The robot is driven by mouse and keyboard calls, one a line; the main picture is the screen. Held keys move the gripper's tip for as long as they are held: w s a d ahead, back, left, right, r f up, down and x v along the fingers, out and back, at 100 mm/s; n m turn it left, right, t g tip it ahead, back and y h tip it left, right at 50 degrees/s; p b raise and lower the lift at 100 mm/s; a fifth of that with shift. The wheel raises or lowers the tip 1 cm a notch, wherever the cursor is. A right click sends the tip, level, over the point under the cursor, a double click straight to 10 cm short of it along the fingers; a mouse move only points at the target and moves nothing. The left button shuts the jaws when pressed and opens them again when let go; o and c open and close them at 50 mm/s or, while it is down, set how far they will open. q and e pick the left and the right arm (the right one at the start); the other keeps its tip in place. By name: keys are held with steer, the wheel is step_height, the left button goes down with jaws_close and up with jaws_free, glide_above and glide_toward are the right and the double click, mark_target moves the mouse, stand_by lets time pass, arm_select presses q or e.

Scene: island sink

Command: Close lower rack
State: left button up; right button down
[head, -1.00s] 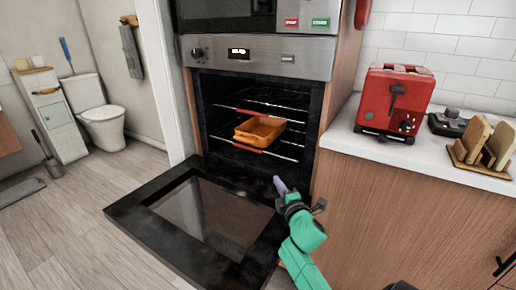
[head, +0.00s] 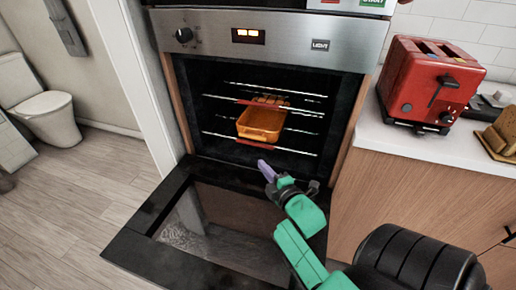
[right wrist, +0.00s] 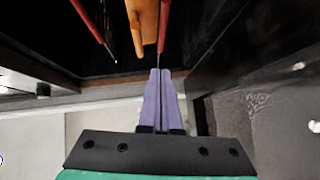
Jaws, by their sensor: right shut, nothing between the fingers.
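The lower rack (head: 256,144) is inside the open oven, with a red front edge. An orange baking dish (head: 261,124) sits on it. In the right wrist view, the dish (right wrist: 142,18) shows at the top between two red rack edges. My right gripper (head: 264,167) is shut and empty, its purple fingertips just below and in front of the lower rack's red edge. The closed fingertips also show in the right wrist view (right wrist: 160,72). I cannot tell whether they touch the rack. My left gripper is not in view.
The oven door (head: 150,210) hangs open and flat in front, under my right arm. An upper rack (head: 275,105) is above the dish. A counter (head: 430,150) with a red toaster (head: 425,80) stands to the right. Open floor (head: 60,210) lies at left.

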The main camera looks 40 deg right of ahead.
mark_target(262, 143)
steer(key=w+d+f, duration=0.2)
steer(key=w+d, duration=0.2)
steer(key=w, duration=0.4)
steer(key=shift+w, duration=0.4)
steer(key=shift+d, duration=0.15)
steer(key=w+d, duration=0.1)
steer(key=w+d+b, duration=0.1)
steer(key=d, duration=0.1)
steer(key=shift+w, duration=0.15)
steer(key=shift+w+d+r, duration=0.1)
steer(key=shift+w+d, duration=0.05)
steer(key=shift+d, duration=0.2)
steer(key=shift+r, duration=0.2)
